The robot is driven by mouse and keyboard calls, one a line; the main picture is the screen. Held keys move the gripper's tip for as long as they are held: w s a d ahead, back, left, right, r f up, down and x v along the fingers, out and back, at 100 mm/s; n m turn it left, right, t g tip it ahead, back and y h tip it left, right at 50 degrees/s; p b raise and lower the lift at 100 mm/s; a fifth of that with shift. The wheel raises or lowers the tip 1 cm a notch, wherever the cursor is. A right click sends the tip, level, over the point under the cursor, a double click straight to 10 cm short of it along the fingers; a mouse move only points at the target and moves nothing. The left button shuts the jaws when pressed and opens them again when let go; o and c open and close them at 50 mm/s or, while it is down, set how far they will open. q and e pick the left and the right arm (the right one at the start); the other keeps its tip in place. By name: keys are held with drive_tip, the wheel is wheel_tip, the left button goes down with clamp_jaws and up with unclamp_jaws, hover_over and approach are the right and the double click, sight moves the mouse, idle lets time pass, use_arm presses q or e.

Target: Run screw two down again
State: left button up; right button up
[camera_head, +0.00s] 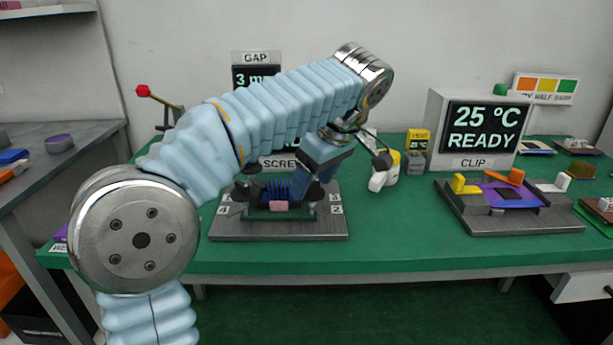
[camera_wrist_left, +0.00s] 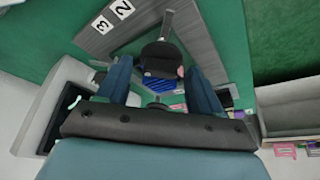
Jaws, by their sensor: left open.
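The screw fixture (camera_head: 225,232) stands on the green bench, a grey base with number plates at its corners, a blue finned block (camera_head: 278,188) and a pink pad (camera_head: 279,207). Black knobs stand around the block. My left gripper (camera_head: 309,192) reaches down over the fixture's right side. In the left wrist view the gripper (camera_wrist_left: 160,72) is open, with its two blue fingers on either side of a black round knob (camera_wrist_left: 161,57). Plates 2 (camera_wrist_left: 122,8) and 3 (camera_wrist_left: 103,24) lie beyond. I cannot tell whether the fingers touch the knob. My right gripper is out of view.
A GAP display (camera_head: 243,77) reading 3 mm stands behind the fixture, partly hidden by my arm. A CLIP station (camera_head: 482,222) with a 25 °C READY display (camera_head: 484,127) is at the right. A white object (camera_head: 380,180) stands between the stations.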

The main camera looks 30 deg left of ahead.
use_arm(q)
drive_tip(key=c, duration=1.1)
drive_tip(key=shift+o, duration=0.2)
